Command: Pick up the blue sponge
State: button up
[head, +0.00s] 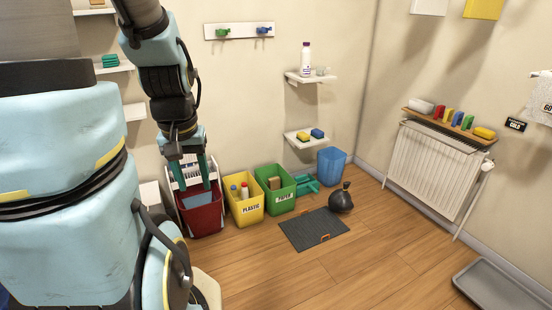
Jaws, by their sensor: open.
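My gripper (194,186) hangs fingers down, open, in front of the red bin (202,219), well to the left of that shelf. Nothing shows between its teal fingers except the bin area behind them. Another blue item (467,122) stands in a row of coloured items on the wooden shelf (430,124) above the radiator; it is too small to tell what it is.
A yellow plastic bin (246,209), a green paper bin (277,198) and a blue bin (331,166) line the wall. A white bottle (305,59) stands on the upper shelf.

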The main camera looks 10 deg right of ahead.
aim_at(316, 133)
jog(key=i+l+u, duration=0.15)
jog(key=l, duration=0.55)
jog(key=i+l+u, duration=0.15)
jog(key=i+l, duration=0.2)
jog(key=l, duration=0.4)
jog(key=i+l+u, duration=0.15)
jog(key=l, duration=0.6)
jog(key=i+l+u, duration=0.1)
jog(key=l, duration=0.7)
jog(key=i+l+u, duration=0.15)
jog(key=l, duration=0.6)
jog(key=i+l+u, duration=0.15)
jog(key=l, duration=0.65)
